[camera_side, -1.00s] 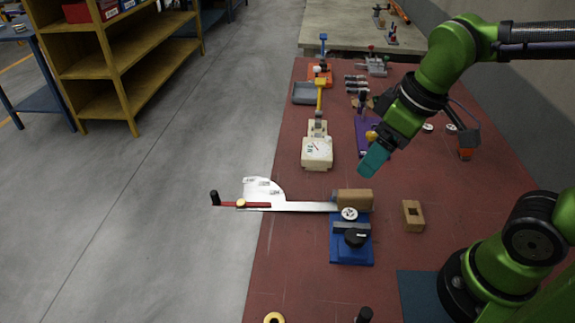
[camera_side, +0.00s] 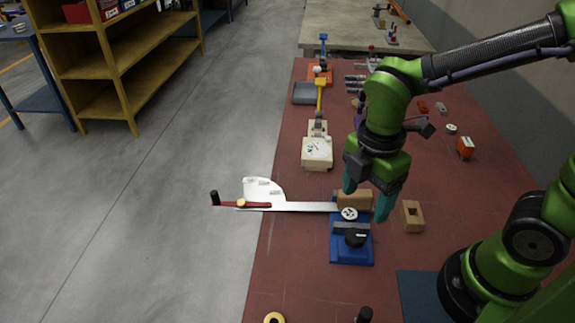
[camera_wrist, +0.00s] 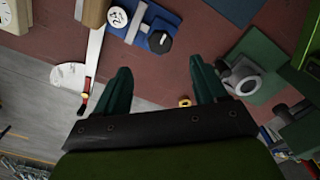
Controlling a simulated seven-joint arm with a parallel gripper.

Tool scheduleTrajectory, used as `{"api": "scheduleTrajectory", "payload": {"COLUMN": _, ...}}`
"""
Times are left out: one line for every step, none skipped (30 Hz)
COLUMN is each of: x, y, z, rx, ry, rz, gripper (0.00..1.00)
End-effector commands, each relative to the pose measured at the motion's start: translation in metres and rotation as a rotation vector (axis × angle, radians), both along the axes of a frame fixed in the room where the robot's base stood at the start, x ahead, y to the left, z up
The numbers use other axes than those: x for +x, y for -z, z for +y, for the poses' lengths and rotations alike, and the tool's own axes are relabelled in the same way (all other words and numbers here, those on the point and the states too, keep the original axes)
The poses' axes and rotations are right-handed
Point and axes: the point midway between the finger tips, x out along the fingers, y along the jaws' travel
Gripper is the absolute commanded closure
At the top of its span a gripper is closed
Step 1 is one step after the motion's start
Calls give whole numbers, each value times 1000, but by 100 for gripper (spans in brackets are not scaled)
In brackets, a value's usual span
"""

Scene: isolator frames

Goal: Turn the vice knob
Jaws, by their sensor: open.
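The blue vice (camera_side: 351,252) stands on the red table with a black knob (camera_side: 356,238) on its top. A wooden block (camera_side: 353,198) sits at its far end, and a white disc (camera_side: 349,213) and a long metal arm (camera_side: 295,206) are beside the block. My gripper (camera_side: 365,203) is open and points down above the block end of the vice, its teal fingers apart on either side. In the wrist view the black knob (camera_wrist: 160,41) shows beyond and between the open fingers of my gripper (camera_wrist: 159,76), with nothing held.
A holed wooden block (camera_side: 412,216) lies right of the vice. A cream gauge (camera_side: 317,152) stands behind it to the left. A red-handled lever (camera_side: 243,204) reaches past the table's left edge. The table in front of the vice is mostly clear.

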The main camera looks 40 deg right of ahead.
Motion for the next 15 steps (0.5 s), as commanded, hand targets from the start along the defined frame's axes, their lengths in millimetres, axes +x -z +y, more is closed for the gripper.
{"api": "scheduleTrajectory", "payload": {"x": -1, "y": 12, "z": -1, "rx": -2, "ry": 0, "rz": 8, "gripper": 29}}
{"api": "scheduleTrajectory", "payload": {"x": -2, "y": 19, "z": -1, "rx": -1, "ry": 1, "rz": 7, "gripper": 29}}
{"api": "scheduleTrajectory", "payload": {"x": -1, "y": 28, "z": -1, "rx": -2, "ry": 1, "rz": 8, "gripper": 29}}
{"api": "scheduleTrajectory", "payload": {"x": -1, "y": 34, "z": -1, "rx": -1, "ry": 1, "rz": 8, "gripper": 29}}
{"api": "scheduleTrajectory", "payload": {"x": -2, "y": 41, "z": -1, "rx": -1, "ry": 1, "rz": 8, "gripper": 29}}
{"api": "scheduleTrajectory", "payload": {"x": -2, "y": 49, "z": 0, "rx": 0, "ry": 1, "rz": 7, "gripper": 29}}
{"api": "scheduleTrajectory", "payload": {"x": -1, "y": 55, "z": -1, "rx": -1, "ry": 1, "rz": 8, "gripper": 29}}
{"api": "scheduleTrajectory", "payload": {"x": -1, "y": 61, "z": -1, "rx": -1, "ry": 1, "rz": 7, "gripper": 29}}
{"api": "scheduleTrajectory", "payload": {"x": -2, "y": 68, "z": -1, "rx": -1, "ry": 2, "rz": 7, "gripper": 29}}
{"api": "scheduleTrajectory", "payload": {"x": -2, "y": 72, "z": 0, "rx": 0, "ry": 1, "rz": 6, "gripper": 29}}
{"api": "scheduleTrajectory", "payload": {"x": -1, "y": 77, "z": 0, "rx": 0, "ry": 1, "rz": 6, "gripper": 29}}
{"api": "scheduleTrajectory", "payload": {"x": -1, "y": 82, "z": 0, "rx": -1, "ry": 0, "rz": 4, "gripper": 29}}
{"api": "scheduleTrajectory", "payload": {"x": -1, "y": 85, "z": 0, "rx": -1, "ry": 1, "rz": 5, "gripper": 29}}
{"api": "scheduleTrajectory", "payload": {"x": -1, "y": 88, "z": 0, "rx": -1, "ry": 1, "rz": 3, "gripper": 29}}
{"api": "scheduleTrajectory", "payload": {"x": -1, "y": 91, "z": 0, "rx": -1, "ry": 0, "rz": 2, "gripper": 29}}
